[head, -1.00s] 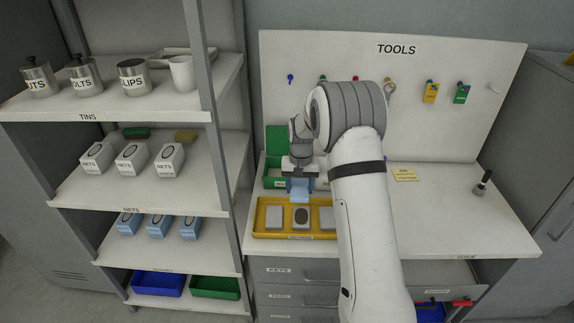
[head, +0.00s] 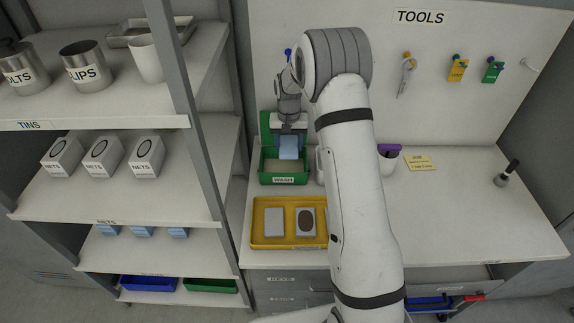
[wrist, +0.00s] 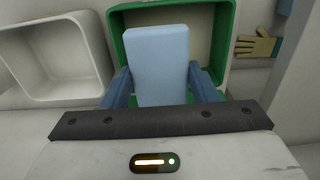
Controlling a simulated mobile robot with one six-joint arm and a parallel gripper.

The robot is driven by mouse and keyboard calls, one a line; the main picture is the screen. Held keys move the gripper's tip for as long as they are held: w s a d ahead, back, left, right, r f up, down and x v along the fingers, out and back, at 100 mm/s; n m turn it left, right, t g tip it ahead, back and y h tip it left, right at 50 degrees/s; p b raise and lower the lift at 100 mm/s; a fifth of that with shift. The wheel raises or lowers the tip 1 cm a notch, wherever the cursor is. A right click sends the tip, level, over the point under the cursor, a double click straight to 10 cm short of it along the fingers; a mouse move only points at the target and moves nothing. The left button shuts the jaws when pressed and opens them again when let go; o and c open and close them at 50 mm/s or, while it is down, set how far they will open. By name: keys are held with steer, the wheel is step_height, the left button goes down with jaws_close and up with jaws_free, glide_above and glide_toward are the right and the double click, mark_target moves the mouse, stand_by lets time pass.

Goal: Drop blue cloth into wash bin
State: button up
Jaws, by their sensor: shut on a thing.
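The blue cloth (head: 288,147) is a light blue slab between the fingers of my gripper (head: 289,140). In the wrist view the cloth (wrist: 158,62) stands up between the two dark blue fingers of my gripper (wrist: 160,85), which is shut on it. The wash bin (head: 283,180) is green with a WASH label on its front and an open green lid behind. The cloth hangs over the bin's opening in the head view. In the wrist view the bin's green rim (wrist: 227,40) surrounds the far part of the cloth. The cloth's lower end is hard to place in depth.
A white container (wrist: 108,50) stands left of the bin in the wrist view. A purple-topped cup (head: 388,160) is right of my arm. The right worktop is mostly clear.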

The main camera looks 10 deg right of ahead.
steer(key=shift+f+b, duration=0.95)
steer(key=shift+f, duration=1.35)
steer(key=o, duration=1)
steer(key=shift+o, duration=0.2)
steer(key=shift+r, duration=0.1)
step_height(320, 180, up, 8)
steer(key=shift+f+b, duration=0.15)
steer(key=shift+b, duration=0.55)
